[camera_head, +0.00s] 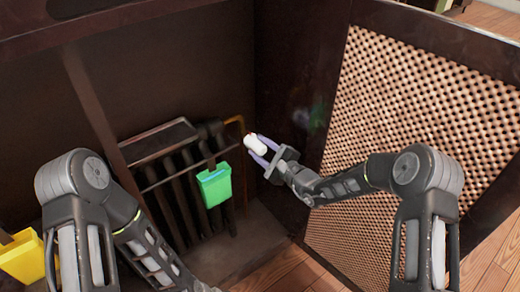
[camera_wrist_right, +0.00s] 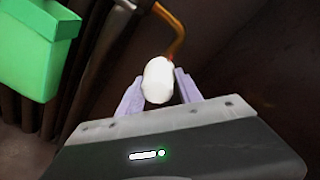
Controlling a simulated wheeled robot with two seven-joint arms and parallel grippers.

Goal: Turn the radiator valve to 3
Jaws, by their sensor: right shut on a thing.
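The white radiator valve (camera_head: 255,145) sits at the right end of the dark radiator (camera_head: 180,185), inside a brown cabinet. My right gripper (camera_head: 264,151) is shut on the valve, with one purple finger on each side of it. In the right wrist view the valve (camera_wrist_right: 158,80) shows as a plain white rounded end between the two fingers. No numbers can be read on it. My left arm comes in at the left of the head view, and its gripper is not visible.
A green container (camera_head: 215,185) hangs on the radiator front, left of the valve. A copper pipe (camera_wrist_right: 178,35) runs behind the valve. A yellow container (camera_head: 22,257) is at the far left. A woven-panel door (camera_head: 430,120) stands open to the right.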

